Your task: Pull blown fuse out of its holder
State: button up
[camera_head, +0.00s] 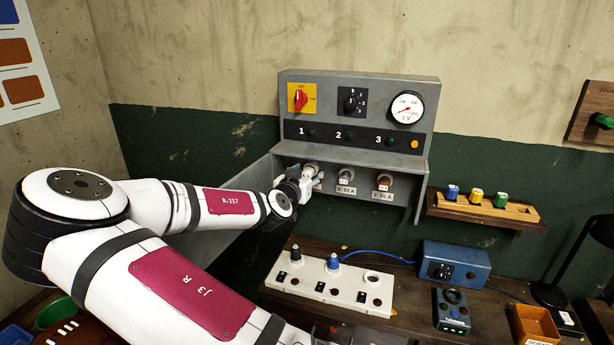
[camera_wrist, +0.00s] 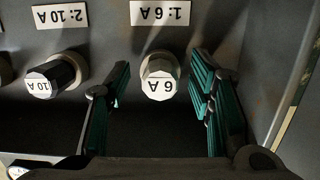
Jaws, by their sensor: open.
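My gripper (camera_head: 310,180) is open at the first fuse position in the grey fuse panel (camera_head: 360,150). In the wrist view, which shows the labels upside down, its two green-padded fingers stand apart on either side of the white-faced 6 A fuse (camera_wrist: 161,78), with gaps visible on both sides. This fuse sits in its holder beside the label 1:6 A. A 10 A fuse (camera_wrist: 42,84) with a dark rim sits in holder 2, outside the fingers. A third fuse (camera_head: 385,182), brownish, sits in holder 3. The frames do not show which fuse is blown.
The panel door (camera_head: 232,200) hangs open at left. A shelf rack (camera_head: 484,212) with blue, yellow and green fuses is on the wall at right. Below are a white socket block (camera_head: 330,285), a blue box (camera_head: 455,268), a dark tester (camera_head: 452,310) and an orange bin (camera_head: 535,323).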

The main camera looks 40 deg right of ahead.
jog(key=shift+c, duration=0.4)
grip_shut()
jog(key=shift+a, duration=0.15)
jog(key=shift+f+p+v, duration=0.15)
jog(key=shift+p+v, duration=0.15)
jog(key=shift+v, duration=0.8)
jog(key=shift+f+p+v, duration=0.2)
jog(key=shift+p+v, duration=0.1)
jog(key=shift+v, duration=0.8)
jog(key=shift+s, duration=0.1)
